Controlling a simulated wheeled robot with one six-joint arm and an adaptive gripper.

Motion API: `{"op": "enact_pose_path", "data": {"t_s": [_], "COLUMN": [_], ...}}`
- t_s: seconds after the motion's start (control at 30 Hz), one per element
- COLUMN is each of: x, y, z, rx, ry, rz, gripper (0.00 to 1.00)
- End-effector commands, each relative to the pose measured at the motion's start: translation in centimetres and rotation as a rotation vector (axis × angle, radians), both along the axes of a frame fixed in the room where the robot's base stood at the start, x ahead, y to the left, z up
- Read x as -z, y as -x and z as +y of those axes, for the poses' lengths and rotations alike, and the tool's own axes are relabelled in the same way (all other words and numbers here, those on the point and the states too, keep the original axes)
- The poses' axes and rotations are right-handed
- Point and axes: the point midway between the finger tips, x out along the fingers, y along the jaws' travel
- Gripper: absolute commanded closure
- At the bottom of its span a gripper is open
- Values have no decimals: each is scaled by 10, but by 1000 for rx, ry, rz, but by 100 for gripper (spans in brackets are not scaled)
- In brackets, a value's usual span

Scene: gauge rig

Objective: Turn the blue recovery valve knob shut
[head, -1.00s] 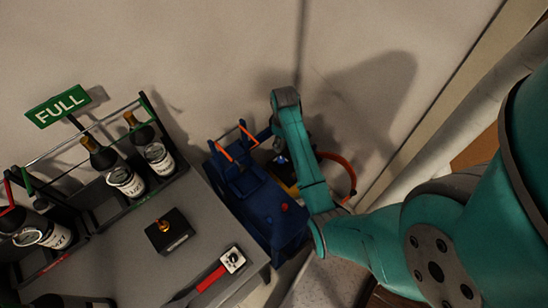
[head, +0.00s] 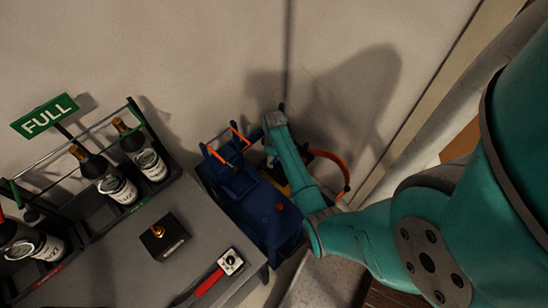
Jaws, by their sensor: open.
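A dark blue machine (head: 255,212) with a red button (head: 280,208) on its top stands beside the grey table, in the middle of the head view. My teal arm reaches over its right side, and the grey-capped wrist hangs above its far end. My gripper is hidden behind the wrist and the machine's far parts, so I cannot see its fingers. A small dark and bluish detail shows just left of the wrist, too small to identify. I cannot make out the blue recovery valve knob for certain.
An orange hose (head: 343,169) loops right of my wrist. The grey table (head: 125,240) holds a black box with a brass fitting (head: 164,236), a red-handled tool (head: 210,282) and racked dark bottles (head: 108,180) under a green FULL sign (head: 45,116). A wall stands behind.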

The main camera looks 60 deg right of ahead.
Motion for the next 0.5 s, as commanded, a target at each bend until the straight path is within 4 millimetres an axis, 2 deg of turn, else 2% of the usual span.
{"op": "enact_pose_path", "data": {"t_s": [0.2, 0.27, 0.43, 0.47, 0.5], "x": [0, 0, 0, 0, 0], "y": [0, 0, 0, 0, 0], "z": [0, 0, 0, 0, 0], "rx": [0, 0, 0, 0, 0], "ry": [1, 1, 1, 1, 1], "rz": [-1, -1, -1, -1, -1], "gripper": [40, 52, 95, 100, 100]}}
